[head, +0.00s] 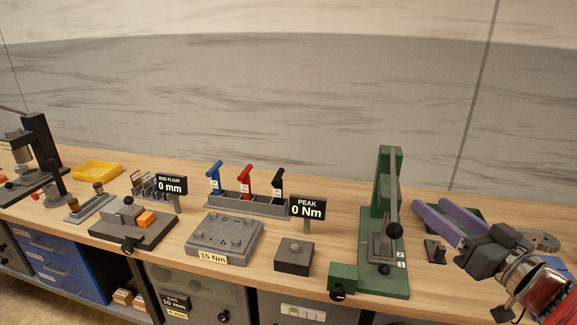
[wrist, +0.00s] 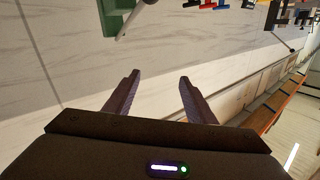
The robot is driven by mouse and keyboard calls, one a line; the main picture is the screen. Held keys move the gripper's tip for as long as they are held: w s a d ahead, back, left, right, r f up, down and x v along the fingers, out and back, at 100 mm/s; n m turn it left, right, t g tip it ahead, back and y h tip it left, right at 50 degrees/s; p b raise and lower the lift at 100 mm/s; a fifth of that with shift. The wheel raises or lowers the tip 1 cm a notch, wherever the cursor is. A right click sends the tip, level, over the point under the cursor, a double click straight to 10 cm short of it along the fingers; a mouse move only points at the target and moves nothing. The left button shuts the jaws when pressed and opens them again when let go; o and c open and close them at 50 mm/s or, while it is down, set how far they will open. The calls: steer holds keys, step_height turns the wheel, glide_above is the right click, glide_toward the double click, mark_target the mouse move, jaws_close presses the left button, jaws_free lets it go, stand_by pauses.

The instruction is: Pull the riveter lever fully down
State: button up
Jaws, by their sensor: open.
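A green upright press (head: 384,180), which I take to be the riveter, stands on the bench right of centre. Its grey lever (head: 393,195) ends in a black ball knob (head: 394,230); the exact lever angle is hard to judge. My gripper (head: 430,202), with two purple fingers, is to the right of the press, apart from the lever. It is open and empty. In the wrist view, my gripper (wrist: 158,76) has a clear gap between its fingers. The green press (wrist: 112,18) and pale lever (wrist: 130,20) show at the top left there, beyond the fingers.
A small dark block (head: 435,251) lies between the press and my arm. A green tray (head: 471,214) is partly hidden behind my gripper. A PEAK 0 Nm sign (head: 308,208), grey block (head: 294,256) and tool rack (head: 240,205) stand left of the press.

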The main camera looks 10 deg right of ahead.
steer(key=shift+s, duration=0.1)
